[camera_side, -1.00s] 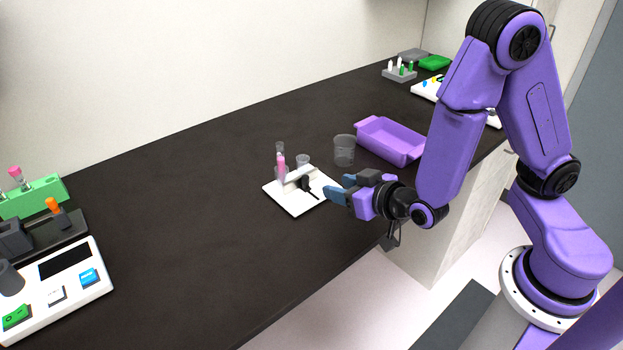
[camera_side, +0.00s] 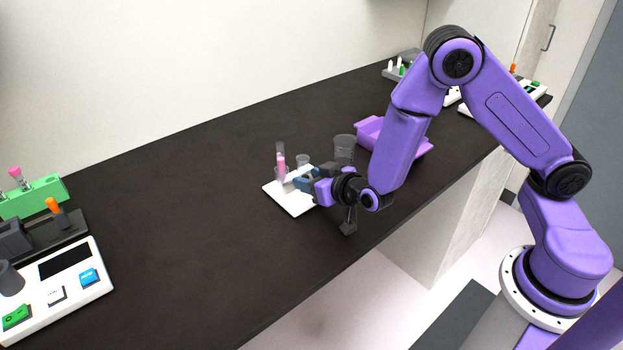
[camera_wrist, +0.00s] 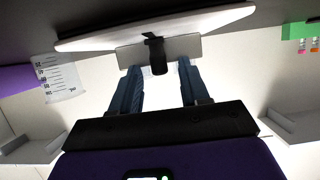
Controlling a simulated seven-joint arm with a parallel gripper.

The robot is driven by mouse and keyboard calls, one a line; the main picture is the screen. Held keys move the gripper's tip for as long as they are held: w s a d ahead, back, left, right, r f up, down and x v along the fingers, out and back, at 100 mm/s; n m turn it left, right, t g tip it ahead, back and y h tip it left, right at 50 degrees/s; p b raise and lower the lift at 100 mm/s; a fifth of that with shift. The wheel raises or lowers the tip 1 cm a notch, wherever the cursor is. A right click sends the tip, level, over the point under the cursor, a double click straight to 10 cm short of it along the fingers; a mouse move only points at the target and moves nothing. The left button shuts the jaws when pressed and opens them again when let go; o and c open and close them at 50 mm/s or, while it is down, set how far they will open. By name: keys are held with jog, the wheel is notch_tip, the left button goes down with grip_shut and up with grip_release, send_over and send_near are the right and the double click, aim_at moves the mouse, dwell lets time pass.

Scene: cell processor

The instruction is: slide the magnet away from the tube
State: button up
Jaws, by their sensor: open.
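The tube (camera_side: 281,162) with pink liquid stands upright at the back of a small white stand (camera_side: 284,200) in the side view. The magnet is a pale block (camera_wrist: 190,47) with a black handle (camera_wrist: 157,56), seen in the wrist view against the white stand (camera_wrist: 215,20). My gripper (camera_side: 303,180) is at the front right of the stand and hides most of the magnet in the side view. In the wrist view its blue fingers (camera_wrist: 160,70) are open, with the black handle between their tips and a gap visible on each side. The tube is not clearly visible there.
A clear beaker (camera_side: 344,148) stands behind my gripper, with a purple tray (camera_side: 372,128) to its right. A green rack (camera_side: 36,196) and a white device with coloured buttons (camera_side: 72,268) are at the far left. The counter between them and the stand is clear.

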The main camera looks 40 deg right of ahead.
grip_shut()
jog(key=shift+s, duration=2.15)
grip_release()
jog(key=v, duration=1.2)
